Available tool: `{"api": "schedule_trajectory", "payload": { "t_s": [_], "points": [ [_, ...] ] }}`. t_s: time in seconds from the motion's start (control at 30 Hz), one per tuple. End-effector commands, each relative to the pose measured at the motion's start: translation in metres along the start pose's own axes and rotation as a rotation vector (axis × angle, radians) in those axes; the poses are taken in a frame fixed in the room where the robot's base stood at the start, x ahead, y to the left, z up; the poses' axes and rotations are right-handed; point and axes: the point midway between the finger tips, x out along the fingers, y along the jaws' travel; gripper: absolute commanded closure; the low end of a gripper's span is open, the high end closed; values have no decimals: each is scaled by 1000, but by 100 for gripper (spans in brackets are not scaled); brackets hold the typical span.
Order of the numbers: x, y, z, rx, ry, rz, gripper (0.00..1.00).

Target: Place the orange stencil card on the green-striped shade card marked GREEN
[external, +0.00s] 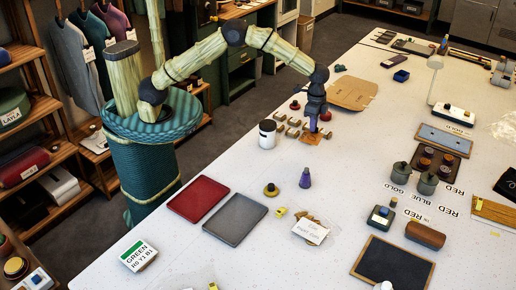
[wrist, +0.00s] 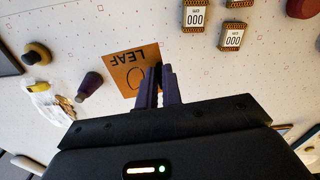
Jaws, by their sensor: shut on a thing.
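The orange stencil card (external: 310,138) is at or just above the white table, among small tan blocks. In the wrist view the card (wrist: 128,72) reads LEAF and has a round mark. My gripper (external: 314,128) points down at it. In the wrist view my gripper's purple fingers (wrist: 158,75) are close together, shut on the card's edge. I cannot tell whether the card touches the table. The green-striped shade card marked GREEN (external: 139,255) lies at the table's near left, well away from my gripper. It is not seen in the wrist view.
A red panel (external: 199,198) and a grey panel (external: 235,217) lie between my gripper and the green card. A white jar (external: 268,134), a purple cone (external: 305,178) and a dark-topped knob (external: 270,190) stand nearby. Bare table surrounds the green card.

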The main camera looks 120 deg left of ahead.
Motion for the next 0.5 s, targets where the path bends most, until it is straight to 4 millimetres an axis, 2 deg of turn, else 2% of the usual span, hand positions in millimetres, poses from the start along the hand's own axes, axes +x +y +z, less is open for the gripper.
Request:
{"api": "schedule_trajectory", "payload": {
  "t_s": [0.17, 0.27, 0.37, 0.5],
  "points": [
    [0, 1, 0, 2, 0, 0, 100],
    [-1, 10, -3, 21, -1, 0, 100],
    [-2, 30, -10, 66, -4, -1, 100],
    [-3, 81, -22, 173, -11, -2, 100]
  ]
}}
